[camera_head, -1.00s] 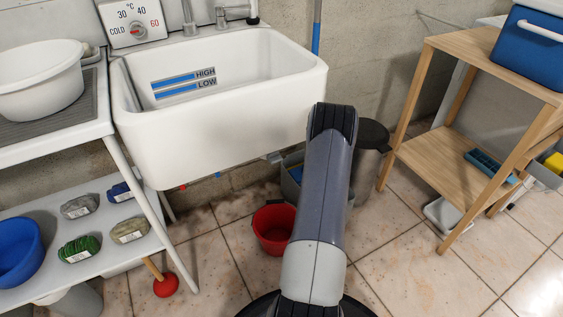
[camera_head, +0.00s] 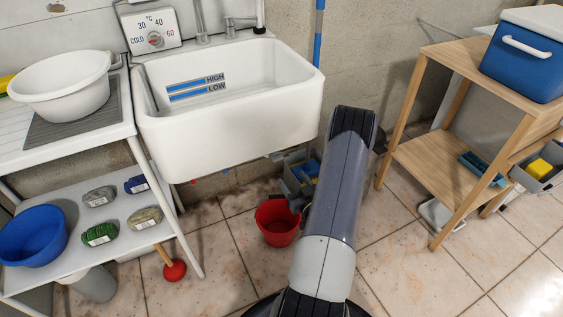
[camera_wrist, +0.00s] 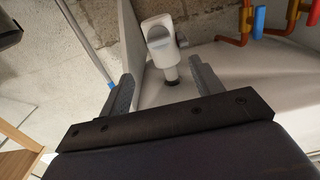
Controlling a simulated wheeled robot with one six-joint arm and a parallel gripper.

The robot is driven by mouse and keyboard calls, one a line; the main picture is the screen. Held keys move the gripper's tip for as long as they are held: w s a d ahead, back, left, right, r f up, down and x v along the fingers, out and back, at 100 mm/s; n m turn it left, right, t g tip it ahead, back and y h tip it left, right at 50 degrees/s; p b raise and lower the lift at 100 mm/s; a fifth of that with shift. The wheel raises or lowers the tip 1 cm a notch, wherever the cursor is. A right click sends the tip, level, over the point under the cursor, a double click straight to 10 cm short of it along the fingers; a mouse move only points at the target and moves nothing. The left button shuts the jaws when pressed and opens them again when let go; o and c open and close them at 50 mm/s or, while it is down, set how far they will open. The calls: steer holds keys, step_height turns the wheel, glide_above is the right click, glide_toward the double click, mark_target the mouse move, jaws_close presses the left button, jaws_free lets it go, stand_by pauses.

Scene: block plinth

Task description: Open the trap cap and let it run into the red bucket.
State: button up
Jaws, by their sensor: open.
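The red bucket (camera_head: 278,224) stands on the tiled floor below the sink's front edge, just left of my arm in the head view. In the wrist view a pale grey trap (camera_wrist: 160,42) hangs under the sink, with a short neck ending in a dark tip (camera_wrist: 173,81), apparently its cap. My gripper (camera_wrist: 162,74) is open, its two grey fingers on either side of that neck in the picture. I cannot tell whether they touch it or how deep they reach. In the head view my arm hides most of the gripper. The bucket is not visible in the wrist view.
The white sink (camera_head: 235,125) overhangs the floor. Orange and blue-handled pipes (camera_wrist: 260,20) run beside the trap. A grey crate (camera_head: 300,178) stands behind the bucket. A red plunger (camera_head: 174,270) stands at left, a wooden shelf (camera_head: 420,165) at right.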

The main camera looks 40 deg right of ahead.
mark_target(279, 159)
steer(key=b+x, duration=0.1)
steer(key=x, duration=0.9)
steer(key=shift+d, duration=0.1)
steer(key=shift+c, duration=0.3)
steer(key=c, duration=0.9)
